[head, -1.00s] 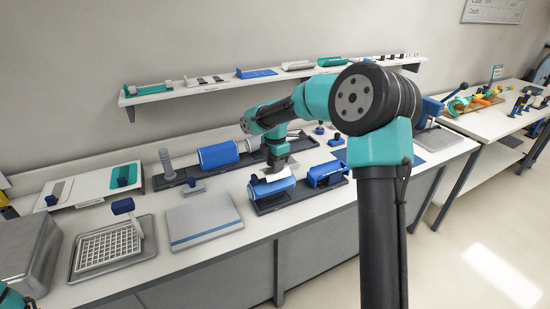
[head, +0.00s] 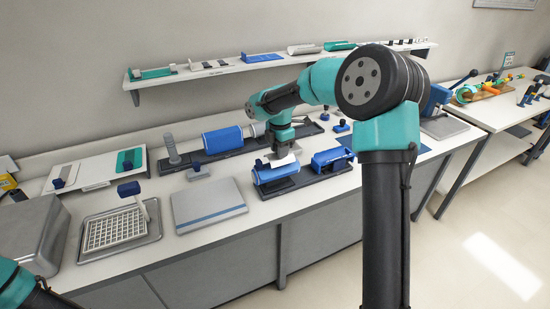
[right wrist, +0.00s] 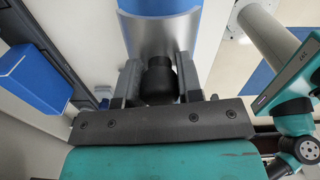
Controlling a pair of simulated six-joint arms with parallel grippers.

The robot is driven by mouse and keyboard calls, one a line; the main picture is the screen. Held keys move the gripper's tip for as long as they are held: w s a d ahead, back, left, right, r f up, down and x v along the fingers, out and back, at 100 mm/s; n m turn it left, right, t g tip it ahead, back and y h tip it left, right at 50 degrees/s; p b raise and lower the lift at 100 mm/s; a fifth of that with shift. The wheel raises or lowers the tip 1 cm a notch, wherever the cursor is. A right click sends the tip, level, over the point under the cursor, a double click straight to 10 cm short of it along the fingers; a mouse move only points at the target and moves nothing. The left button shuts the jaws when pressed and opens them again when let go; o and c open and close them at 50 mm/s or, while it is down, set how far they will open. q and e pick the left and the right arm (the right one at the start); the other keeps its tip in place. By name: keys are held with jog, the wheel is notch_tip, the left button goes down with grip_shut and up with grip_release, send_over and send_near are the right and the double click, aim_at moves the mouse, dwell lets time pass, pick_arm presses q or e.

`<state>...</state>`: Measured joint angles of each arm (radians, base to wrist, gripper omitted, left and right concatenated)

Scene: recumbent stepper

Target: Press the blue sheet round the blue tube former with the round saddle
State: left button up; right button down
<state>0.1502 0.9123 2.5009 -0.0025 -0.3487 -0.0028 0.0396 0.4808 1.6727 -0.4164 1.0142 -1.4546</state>
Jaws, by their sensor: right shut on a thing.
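The blue tube former (head: 275,173) lies on a dark base near the table's front edge. Blue also shows past the saddle in the right wrist view (right wrist: 160,8); I cannot tell the blue sheet from the former. My right gripper (head: 282,146) is above the former. In the right wrist view its fingers (right wrist: 158,88) are shut on the black knob of the round saddle (right wrist: 160,36), a grey curved shell. The saddle (head: 284,160) is over the top of the former; whether it touches is unclear. My left gripper is out of view.
A blue block-like fixture (head: 333,158) stands right of the former. A larger blue cylinder (head: 223,140) lies behind. A flat grey slab (head: 208,204) and a tray with a white grid (head: 120,240) lie left. A shelf (head: 280,62) runs along the wall.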

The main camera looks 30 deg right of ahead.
jog(key=shift+f, duration=1.8)
dwell(3.6)
jog(key=shift+r, duration=4.15)
